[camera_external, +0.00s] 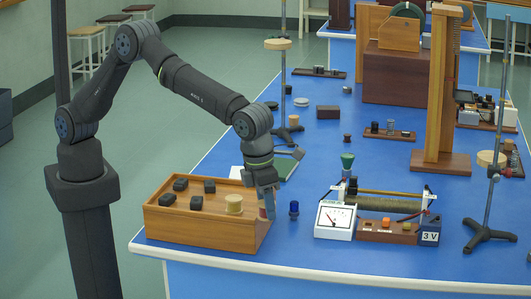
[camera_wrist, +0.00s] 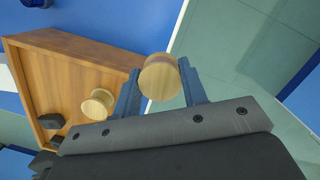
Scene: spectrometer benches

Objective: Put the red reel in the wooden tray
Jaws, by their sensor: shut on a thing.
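The wooden tray (camera_external: 205,232) stands at the near left corner of the blue bench and also shows in the wrist view (camera_wrist: 75,55). A pale wooden reel (camera_external: 233,204) and several black blocks (camera_external: 196,202) are in it. My gripper (camera_external: 268,208) is at the tray's right end and is shut on a reel with a pale wooden end face (camera_wrist: 158,78). A reddish strip between the fingers in the external view suggests it is the red reel; its sides are mostly hidden. In the wrist view it overlaps the tray's edge; whether it touches the tray, I cannot tell.
A dark blue reel (camera_external: 294,208) stands just right of my gripper. A white meter (camera_external: 334,221) and a rheostat (camera_external: 385,201) stand farther right. A green book (camera_external: 280,168) lies behind. The bench's front edge (camera_external: 330,270) is close to the tray.

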